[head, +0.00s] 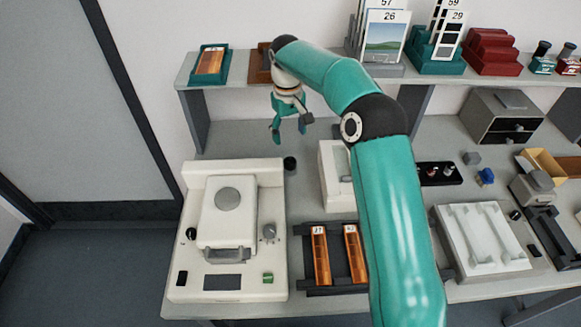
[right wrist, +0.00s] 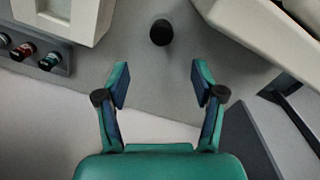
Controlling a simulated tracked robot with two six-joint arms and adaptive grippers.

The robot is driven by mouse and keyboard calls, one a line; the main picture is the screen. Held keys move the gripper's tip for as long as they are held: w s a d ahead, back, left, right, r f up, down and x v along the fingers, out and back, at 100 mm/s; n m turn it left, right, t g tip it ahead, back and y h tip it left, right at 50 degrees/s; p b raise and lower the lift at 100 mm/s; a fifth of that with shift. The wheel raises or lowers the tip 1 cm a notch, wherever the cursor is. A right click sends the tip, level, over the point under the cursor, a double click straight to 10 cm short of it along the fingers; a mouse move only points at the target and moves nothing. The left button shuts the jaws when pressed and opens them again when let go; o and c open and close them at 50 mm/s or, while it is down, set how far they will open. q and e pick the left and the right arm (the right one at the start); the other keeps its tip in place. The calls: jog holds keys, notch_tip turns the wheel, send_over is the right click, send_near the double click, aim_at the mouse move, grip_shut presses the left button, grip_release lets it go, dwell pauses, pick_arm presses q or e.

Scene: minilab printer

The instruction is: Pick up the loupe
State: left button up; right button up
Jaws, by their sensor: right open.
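The loupe looks to be the small black cylinder (head: 290,163) standing on the bench beside the back right corner of the white printer. It also shows in the right wrist view (right wrist: 162,32), ahead of the fingertips and roughly centred between them. My right gripper (head: 289,130) points down above and behind it, apart from it. In the right wrist view the right gripper (right wrist: 160,78) has its two fingers spread wide with nothing between them. My left gripper is not in view.
The white printer (head: 186,255) stands close on the loupe's left and a white box (head: 337,195) on its right. A shelf (head: 225,95) runs above the bench's back. A black tray with small coloured items (head: 437,180) lies farther right. Bench around the loupe's back is clear.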

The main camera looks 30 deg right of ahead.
send_over(290, 160)
notch_tip(290, 160, down, 5)
jog(key=shift+r, duration=0.1)
jog(key=shift+f+p, duration=0.7)
jog(key=shift+f, duration=2.35)
jog(key=c, duration=1.1)
jog(key=shift+c, duration=0.2)
jog(key=shift+r, duration=0.2)
